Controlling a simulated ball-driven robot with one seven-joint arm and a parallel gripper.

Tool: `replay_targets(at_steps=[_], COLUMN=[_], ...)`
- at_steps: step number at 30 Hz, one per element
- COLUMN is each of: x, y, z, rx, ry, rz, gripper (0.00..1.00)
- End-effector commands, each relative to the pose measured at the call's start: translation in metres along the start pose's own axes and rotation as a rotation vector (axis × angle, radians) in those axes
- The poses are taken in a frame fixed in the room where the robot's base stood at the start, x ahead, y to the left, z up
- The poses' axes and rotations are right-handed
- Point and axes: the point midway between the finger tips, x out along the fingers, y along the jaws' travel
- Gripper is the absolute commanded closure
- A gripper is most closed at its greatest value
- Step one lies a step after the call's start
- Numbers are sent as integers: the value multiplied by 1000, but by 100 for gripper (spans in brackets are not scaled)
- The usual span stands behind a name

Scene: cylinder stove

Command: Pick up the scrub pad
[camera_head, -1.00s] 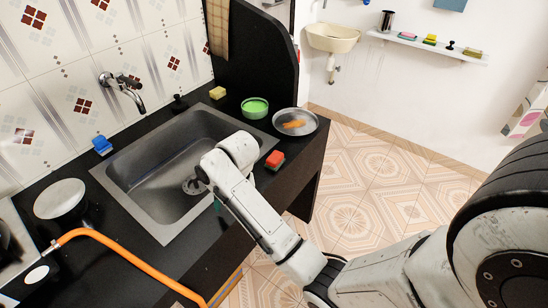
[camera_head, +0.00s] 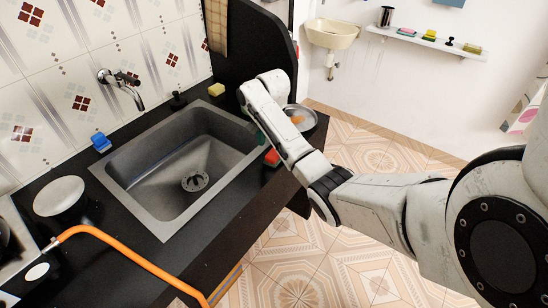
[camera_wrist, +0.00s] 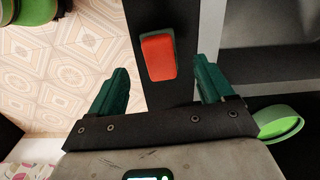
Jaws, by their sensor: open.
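The scrub pad, red with a dark edge, lies on the narrow counter strip right of the sink. It shows in the head view (camera_head: 272,157), partly beside my arm, and in the wrist view (camera_wrist: 158,57). My gripper (camera_wrist: 160,75) has two green fingers spread apart, with nothing between them. In the wrist view the red pad appears between and beyond the fingertips, apart from both. In the head view my gripper hangs over the sink's right corner, near the pad, mostly hidden by my wrist.
The sink (camera_head: 193,182) lies left of the pad. A green bowl (camera_wrist: 282,122) shows in the wrist view. A metal plate (camera_head: 309,117) with orange food is partly hidden behind my arm. A yellow sponge (camera_head: 216,89) and blue sponge (camera_head: 100,143) sit on the counter. An orange hose (camera_head: 130,257) crosses front left.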

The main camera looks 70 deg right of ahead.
Motion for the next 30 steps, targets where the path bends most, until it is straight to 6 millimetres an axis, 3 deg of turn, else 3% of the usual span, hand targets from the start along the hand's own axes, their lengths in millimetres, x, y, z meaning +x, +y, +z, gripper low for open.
replay_targets(at_steps=[12, 21, 30], x=[48, 53, 53], y=[2, 1, 1], z=[2, 2, 2], rx=[0, -1, -2], ry=[1, 1, 1], rz=[1, -1, -1], gripper=[19, 19, 47])
